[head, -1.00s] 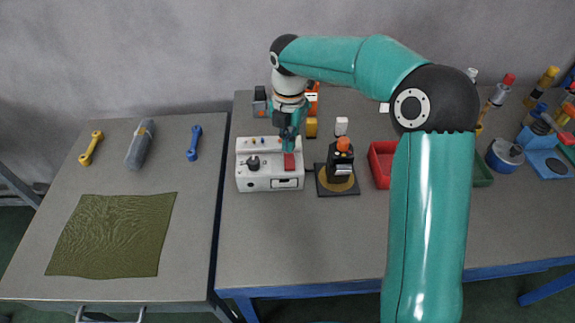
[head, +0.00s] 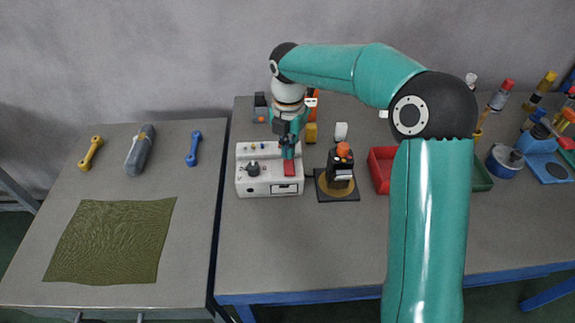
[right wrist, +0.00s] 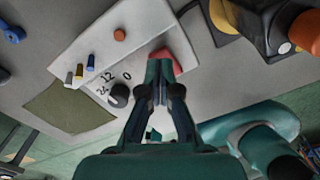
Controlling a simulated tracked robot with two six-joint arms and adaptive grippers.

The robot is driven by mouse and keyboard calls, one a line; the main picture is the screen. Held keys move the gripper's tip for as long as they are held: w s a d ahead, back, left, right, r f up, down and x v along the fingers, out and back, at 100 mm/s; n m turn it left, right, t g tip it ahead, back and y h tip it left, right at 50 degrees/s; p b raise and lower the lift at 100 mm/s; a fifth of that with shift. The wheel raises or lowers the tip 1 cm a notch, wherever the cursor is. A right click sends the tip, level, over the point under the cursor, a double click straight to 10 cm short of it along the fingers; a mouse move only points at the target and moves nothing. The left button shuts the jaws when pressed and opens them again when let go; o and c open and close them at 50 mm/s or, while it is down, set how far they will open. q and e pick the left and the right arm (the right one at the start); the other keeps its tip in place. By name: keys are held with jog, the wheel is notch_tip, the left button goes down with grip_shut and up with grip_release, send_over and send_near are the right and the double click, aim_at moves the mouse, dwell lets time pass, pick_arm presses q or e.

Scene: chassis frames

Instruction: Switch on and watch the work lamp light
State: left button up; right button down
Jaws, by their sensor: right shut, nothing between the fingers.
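The white supply box (head: 255,187) sits near the left edge of the bench, with a black knob (head: 253,168) and a red switch (head: 290,168) on top. My right gripper (head: 289,152) is shut and empty, pointing down at the red switch; I cannot tell whether it touches. In the right wrist view the closed fingertips (right wrist: 160,66) partly cover the red switch (right wrist: 176,66). The knob (right wrist: 119,94) there stands by the marks 0, 12 and 24. My left gripper is out of view.
A red bin (head: 381,171) stands right of the lamp, partly behind my right arm. Small blocks stand behind the box. The left table holds a yellow wrench (head: 91,153), a grey tool (head: 140,152), a blue wrench (head: 193,149) and a green cloth (head: 110,240).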

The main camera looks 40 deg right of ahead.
aim_at(288, 162)
jog(key=shift+f+b, duration=0.75)
jog(key=shift+f, duration=0.45)
dwell(0.9)
jog(key=shift+r, duration=0.1)
notch_tip(288, 162, up, 7)
jog(key=p, duration=0.6)
jog(key=shift+p, duration=0.4)
